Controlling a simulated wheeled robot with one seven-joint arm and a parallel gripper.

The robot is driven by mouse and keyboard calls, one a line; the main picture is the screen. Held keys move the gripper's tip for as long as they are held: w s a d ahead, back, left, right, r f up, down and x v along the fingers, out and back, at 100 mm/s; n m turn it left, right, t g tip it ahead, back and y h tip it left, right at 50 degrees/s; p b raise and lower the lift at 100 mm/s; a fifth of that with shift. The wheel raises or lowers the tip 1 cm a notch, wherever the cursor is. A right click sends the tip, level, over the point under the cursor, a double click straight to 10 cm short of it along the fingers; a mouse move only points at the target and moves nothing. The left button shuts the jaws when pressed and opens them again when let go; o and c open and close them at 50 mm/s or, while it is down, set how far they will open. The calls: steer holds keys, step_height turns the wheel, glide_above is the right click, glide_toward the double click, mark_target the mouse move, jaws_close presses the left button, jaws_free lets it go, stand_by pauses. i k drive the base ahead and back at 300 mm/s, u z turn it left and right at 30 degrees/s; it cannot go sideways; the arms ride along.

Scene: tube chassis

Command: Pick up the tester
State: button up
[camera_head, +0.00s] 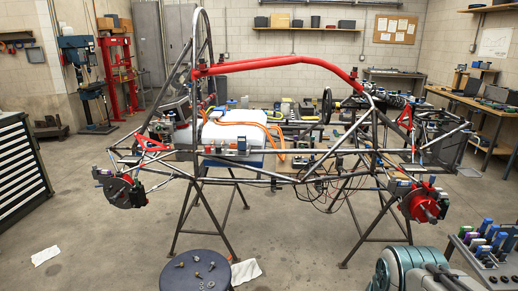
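I cannot make out for sure which thing is the tester. A tube-frame car chassis (280,176) with a red padded top bar (285,64) stands on trestle legs in the middle of the room. Small devices and parts sit in and behind the frame, among them a small boxy item (242,146) on its near side and a yellow item (306,112) on the bench behind. They are too small to identify. Rounded grey-green parts at the lower right look like my own arm, but no gripper fingers can be made out.
A round dark stool top (187,252) with loose bolts stands in front of the chassis. A grey cart (480,262) with several coloured-handled tools is at the lower right. A dark drawer cabinet (20,170) stands at left. The floor between cabinet and chassis is mostly clear.

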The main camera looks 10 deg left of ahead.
mark_target(242, 142)
steer(key=z, duration=1.55)
steer(key=i, duration=1.3)
steer(key=u, duration=2.2)
steer(key=i, duration=2)
steer(key=u, duration=0.05)
